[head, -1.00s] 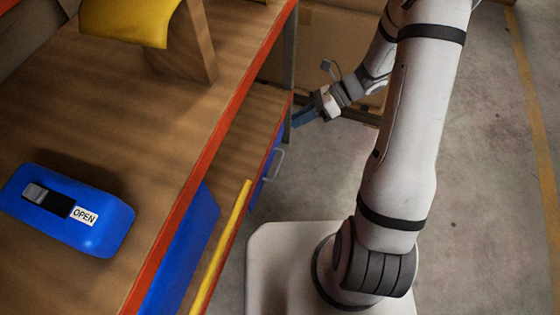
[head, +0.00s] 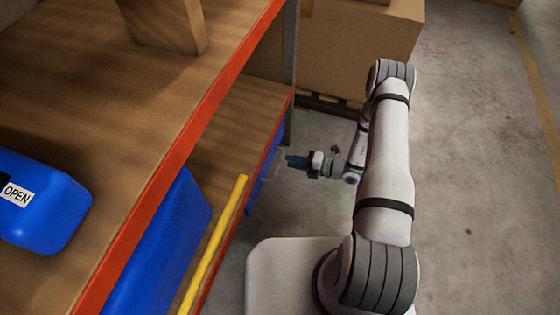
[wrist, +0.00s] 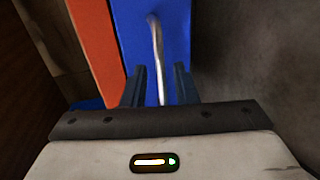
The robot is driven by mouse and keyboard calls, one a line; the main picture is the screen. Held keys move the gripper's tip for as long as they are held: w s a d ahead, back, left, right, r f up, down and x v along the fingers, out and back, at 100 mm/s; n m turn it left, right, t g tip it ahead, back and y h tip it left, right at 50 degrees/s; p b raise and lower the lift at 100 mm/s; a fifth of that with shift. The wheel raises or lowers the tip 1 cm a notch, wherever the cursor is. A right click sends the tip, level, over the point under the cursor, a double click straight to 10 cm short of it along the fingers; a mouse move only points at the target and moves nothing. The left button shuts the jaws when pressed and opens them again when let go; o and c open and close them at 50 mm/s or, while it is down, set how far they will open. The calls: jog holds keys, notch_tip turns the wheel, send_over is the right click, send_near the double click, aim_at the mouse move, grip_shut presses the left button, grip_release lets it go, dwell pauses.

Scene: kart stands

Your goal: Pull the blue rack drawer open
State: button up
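The blue rack drawer (head: 260,190) sits under the rack's lower wooden shelf, and its front shows edge-on in the head view. Its front also fills the upper middle of the wrist view (wrist: 181,25). A pale metal handle (wrist: 158,55) stands on it and looks upright in that view. My gripper (head: 290,161) is at the drawer front in the head view. In the wrist view my gripper (wrist: 159,84) is open, with one dark finger on each side of the handle and gaps between. I cannot tell how deep the fingers reach around it.
An orange-edged shelf (head: 190,145) runs along the left above the drawer. A blue bin marked OPEN (head: 55,215) stands on it. Cardboard boxes (head: 355,45) stand behind my arm. The concrete floor (head: 475,170) at right is clear.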

aim_at(280, 159)
jog(key=b+x, duration=0.1)
jog(key=x, duration=0.4)
jog(key=shift+a, duration=0.1)
grip_shut()
dwell(0.3)
